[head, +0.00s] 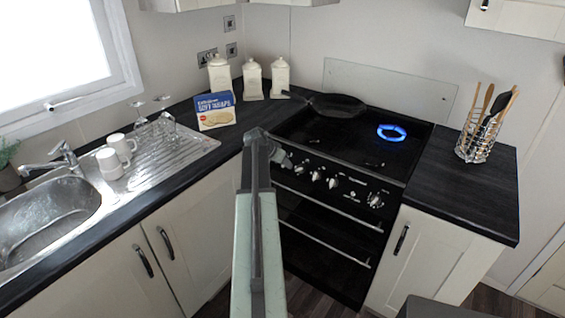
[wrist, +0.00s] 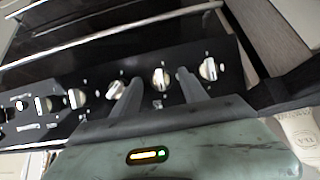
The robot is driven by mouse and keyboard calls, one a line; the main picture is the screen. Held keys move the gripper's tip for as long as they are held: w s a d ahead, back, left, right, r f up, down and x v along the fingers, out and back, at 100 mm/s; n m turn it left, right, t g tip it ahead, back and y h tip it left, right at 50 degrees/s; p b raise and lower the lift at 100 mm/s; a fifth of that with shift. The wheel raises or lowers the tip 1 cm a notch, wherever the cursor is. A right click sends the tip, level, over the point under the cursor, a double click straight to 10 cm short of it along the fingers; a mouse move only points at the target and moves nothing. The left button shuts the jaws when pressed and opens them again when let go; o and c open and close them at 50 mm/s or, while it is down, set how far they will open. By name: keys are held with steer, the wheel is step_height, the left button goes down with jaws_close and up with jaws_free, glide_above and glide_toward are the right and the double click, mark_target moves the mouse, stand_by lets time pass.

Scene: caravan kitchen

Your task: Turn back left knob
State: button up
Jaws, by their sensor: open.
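The black stove (head: 350,140) has a row of silver knobs (head: 316,175) on its front panel. A blue flame ring (head: 391,132) burns at the back right of the hob; a dark pan (head: 337,105) sits at the back left. In the head view my gripper (head: 284,160) is at the left end of the knob row. In the wrist view, my gripper (wrist: 158,77) is open, its fingers on either side of one knob (wrist: 161,79). Another knob (wrist: 208,69) is just right of the fingers. I cannot tell whether the fingers touch a knob, or which knob is the back left one.
Oven door handles (head: 325,225) stick out below the knobs. White canisters (head: 252,80) and a blue box (head: 215,111) stand on the left counter. A utensil holder (head: 480,138) stands on the right counter. The sink (head: 45,220) is at far left.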

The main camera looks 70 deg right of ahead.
steer(key=p+v, duration=0.5)
steer(key=v, duration=0.2)
